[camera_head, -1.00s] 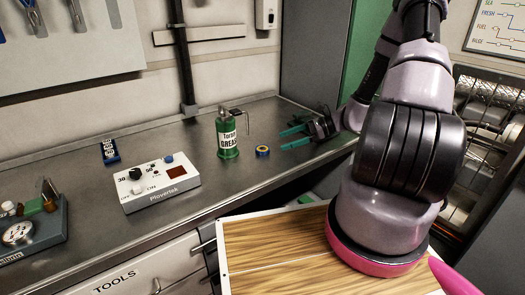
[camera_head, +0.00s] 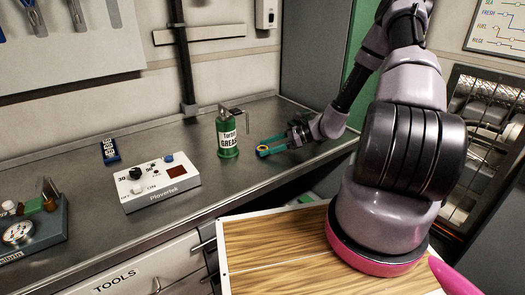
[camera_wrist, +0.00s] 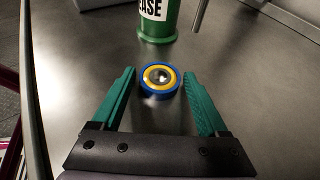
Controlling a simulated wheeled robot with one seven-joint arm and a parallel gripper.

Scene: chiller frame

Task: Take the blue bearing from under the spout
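The blue bearing (camera_wrist: 160,79) lies flat on the metal bench, with a blue outer ring, a yellow ring and a dark centre. In the wrist view it sits between the tips of my open gripper (camera_wrist: 160,80), with a gap to each green finger. In the head view the bearing (camera_head: 263,149) shows at the ends of the fingers of my gripper (camera_head: 268,148). The green grease dispenser (camera_head: 228,136) stands upright just behind it; its spout (camera_head: 236,112) reaches out to the right, above bench level. The dispenser's base also shows in the wrist view (camera_wrist: 157,36).
A white control box (camera_head: 158,183) with knobs stands on the bench to the left. The bench's front edge runs close by. Bench right of the dispenser is mostly clear.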

